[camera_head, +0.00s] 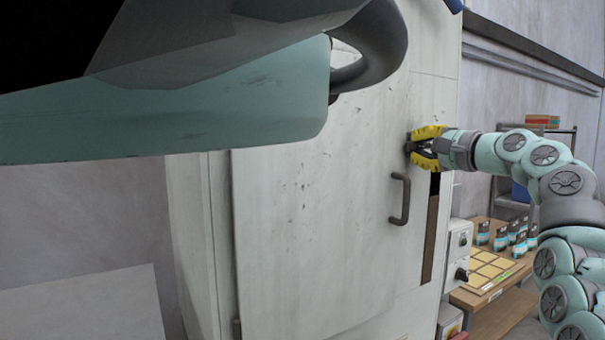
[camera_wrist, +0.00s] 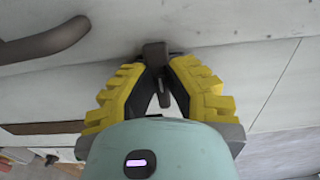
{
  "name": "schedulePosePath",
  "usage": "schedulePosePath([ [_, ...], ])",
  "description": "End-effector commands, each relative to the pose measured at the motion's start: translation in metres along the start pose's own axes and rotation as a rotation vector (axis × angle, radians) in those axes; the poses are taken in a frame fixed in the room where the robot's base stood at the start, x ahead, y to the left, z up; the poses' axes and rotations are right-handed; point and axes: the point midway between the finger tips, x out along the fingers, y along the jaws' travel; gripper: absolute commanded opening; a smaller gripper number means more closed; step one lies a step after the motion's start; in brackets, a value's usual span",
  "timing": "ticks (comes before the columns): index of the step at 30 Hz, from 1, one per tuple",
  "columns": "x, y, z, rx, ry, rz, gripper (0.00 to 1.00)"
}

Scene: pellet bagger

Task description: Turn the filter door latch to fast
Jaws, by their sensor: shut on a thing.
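The filter door (camera_head: 310,220) is a tall, scuffed white panel, closed as far as I can see. Its latch (camera_wrist: 155,54) is a small dark grey lever near the door's right edge. My gripper (camera_head: 413,147) has yellow padded fingers and reaches the latch from the right. In the wrist view my gripper (camera_wrist: 160,68) has its fingertips closed on both sides of the latch. In the head view the fingers mostly hide the latch. I cannot read any latch position markings.
A dark grey door handle (camera_head: 400,200) sits just below the latch and also shows in the wrist view (camera_wrist: 45,38). A control box (camera_head: 459,240) and a wooden table (camera_head: 505,285) with several bags stand at right. A large teal body covers the upper left of the head view.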

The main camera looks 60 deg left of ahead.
Motion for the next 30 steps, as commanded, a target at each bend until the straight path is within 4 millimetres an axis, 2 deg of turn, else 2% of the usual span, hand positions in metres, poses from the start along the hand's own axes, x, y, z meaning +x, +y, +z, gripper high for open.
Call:
schedulePosePath([
  [5,0.001,0.001,0.001,0.001,-0.002,0.003,0.0],
  [6,0.001,0.001,0.001,0.002,-0.002,0.003,0.17],
  [14,0.0,0.001,0.0,0.001,-0.001,0.001,0.42],
  [23,-0.002,0.0,0.0,0.002,0.0,0.0,0.42],
  [30,-0.025,0.0,-0.001,0.0,0.003,-0.003,0.42],
])
